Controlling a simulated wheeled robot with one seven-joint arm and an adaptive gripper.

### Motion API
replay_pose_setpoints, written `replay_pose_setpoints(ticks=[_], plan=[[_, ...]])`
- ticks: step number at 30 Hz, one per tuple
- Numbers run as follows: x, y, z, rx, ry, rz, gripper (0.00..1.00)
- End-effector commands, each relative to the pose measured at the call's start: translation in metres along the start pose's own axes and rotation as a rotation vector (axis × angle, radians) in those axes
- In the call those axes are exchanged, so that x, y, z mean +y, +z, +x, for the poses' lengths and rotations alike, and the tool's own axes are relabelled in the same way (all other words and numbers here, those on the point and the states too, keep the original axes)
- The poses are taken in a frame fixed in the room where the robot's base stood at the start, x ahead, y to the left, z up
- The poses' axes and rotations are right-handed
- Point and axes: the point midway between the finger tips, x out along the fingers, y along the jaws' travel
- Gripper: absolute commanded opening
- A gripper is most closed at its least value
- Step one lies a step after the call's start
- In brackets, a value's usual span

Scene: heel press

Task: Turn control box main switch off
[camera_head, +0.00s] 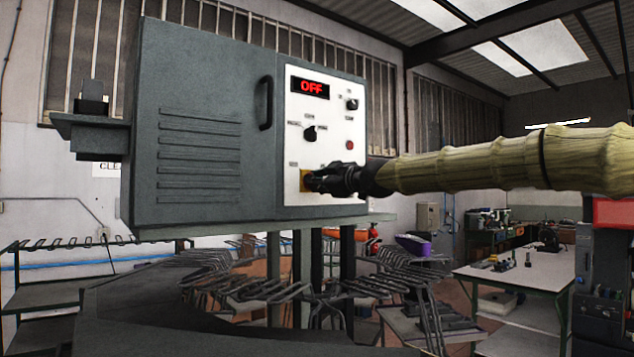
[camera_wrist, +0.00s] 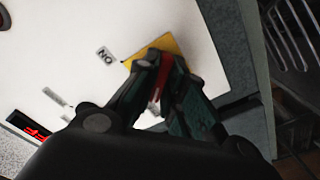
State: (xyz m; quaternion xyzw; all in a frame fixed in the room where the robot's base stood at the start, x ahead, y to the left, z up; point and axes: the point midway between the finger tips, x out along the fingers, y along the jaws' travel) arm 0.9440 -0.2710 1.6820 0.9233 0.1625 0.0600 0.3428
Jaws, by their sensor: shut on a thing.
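The control box (camera_head: 200,120) is a grey cabinet with a white panel (camera_head: 326,120) on its right side. The panel's red display (camera_head: 311,88) reads OFF. The main switch has a yellow plate (camera_head: 304,180) at the panel's lower left. My gripper (camera_head: 318,182) is at this switch, reaching in from the right. In the wrist view, the yellow plate (camera_wrist: 174,45) lies behind the fingers of my gripper (camera_wrist: 165,75). They are shut on the switch's red handle (camera_wrist: 163,75), which is mostly hidden between them. An ON label (camera_wrist: 105,54) stands beside the plate.
Two black knobs (camera_head: 352,104) (camera_head: 310,133) and a red button (camera_head: 349,145) sit above the switch on the panel. A black door handle (camera_head: 265,103) sticks out to the left. A rack of metal hangers (camera_head: 250,290) is below the box. A worktable (camera_head: 520,274) stands at right.

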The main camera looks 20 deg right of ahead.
Motion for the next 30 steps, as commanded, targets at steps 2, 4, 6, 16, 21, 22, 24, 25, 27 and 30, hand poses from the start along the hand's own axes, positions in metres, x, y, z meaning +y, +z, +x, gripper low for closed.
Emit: replay_pose_setpoints(ticks=[2,4,6,16,21,22,24,25,27,30], plan=[[-0.0016,0.0026,0.0002,-0.005,-0.003,-0.029,0.0],[-0.0018,0.0029,0.0002,-0.005,-0.003,-0.051,0.0],[-0.0019,0.0031,0.0002,-0.005,-0.003,-0.068,0.0],[-0.0025,0.0037,0.0003,-0.005,-0.004,-0.091,0.0],[-0.0027,0.0038,0.0003,-0.005,-0.004,-0.09,0.0],[-0.0027,0.0038,0.0003,-0.005,-0.004,-0.09,0.0],[-0.0028,0.0039,0.0003,-0.005,-0.004,-0.09,0.21],[-0.0027,0.0038,0.0003,-0.005,-0.004,-0.09,0.26],[-0.0022,0.0031,0.0002,-0.004,-0.003,-0.09,0.33],[-0.0016,0.0022,0.0002,-0.003,-0.002,-0.09,0.33]])
